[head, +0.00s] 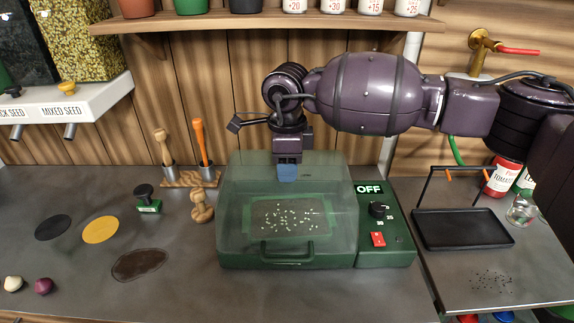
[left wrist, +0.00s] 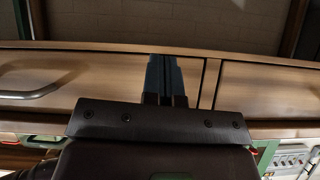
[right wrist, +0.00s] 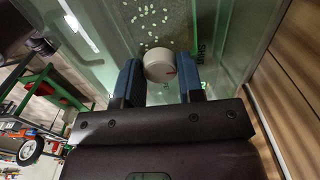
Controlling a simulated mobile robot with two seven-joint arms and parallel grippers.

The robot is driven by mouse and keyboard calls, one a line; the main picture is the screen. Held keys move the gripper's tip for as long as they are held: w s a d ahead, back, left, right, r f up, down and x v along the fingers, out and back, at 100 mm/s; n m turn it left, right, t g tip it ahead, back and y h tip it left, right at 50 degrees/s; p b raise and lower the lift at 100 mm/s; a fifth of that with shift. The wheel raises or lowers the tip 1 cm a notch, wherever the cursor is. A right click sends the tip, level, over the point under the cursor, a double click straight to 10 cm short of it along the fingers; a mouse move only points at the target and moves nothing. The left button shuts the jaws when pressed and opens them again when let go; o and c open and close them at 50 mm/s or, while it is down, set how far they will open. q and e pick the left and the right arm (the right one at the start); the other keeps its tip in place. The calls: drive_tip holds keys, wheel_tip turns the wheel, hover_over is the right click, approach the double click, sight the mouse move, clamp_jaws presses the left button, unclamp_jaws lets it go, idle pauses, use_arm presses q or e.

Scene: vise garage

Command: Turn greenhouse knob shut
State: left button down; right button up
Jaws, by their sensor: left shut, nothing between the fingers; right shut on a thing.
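The greenhouse (head: 286,215) is a green box with a clear lid on the counter, with a seeded tray (head: 285,217) inside. Its round pale knob (right wrist: 159,65), with a red mark, shows in the right wrist view on top of the clear cover. My right gripper (head: 287,174) points down onto the top of the greenhouse, its blue fingers on either side of the knob and shut on it. In the head view the gripper hides the knob. My left gripper (left wrist: 166,76) is shut and empty, in front of wooden drawer fronts; it is out of the head view.
The green control box (head: 386,250) at the greenhouse's right has an OFF sign (head: 369,189), a black dial (head: 378,210) and a red switch (head: 378,239). A black tray (head: 462,229) lies at right. A shelf (head: 270,24) hangs above.

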idle(0.4)
drive_tip(key=o, duration=0.9)
wheel_tip(320, 180, up, 11)
drive_tip(key=shift+f+p, duration=0.1)
drive_tip(key=shift+p, duration=0.2)
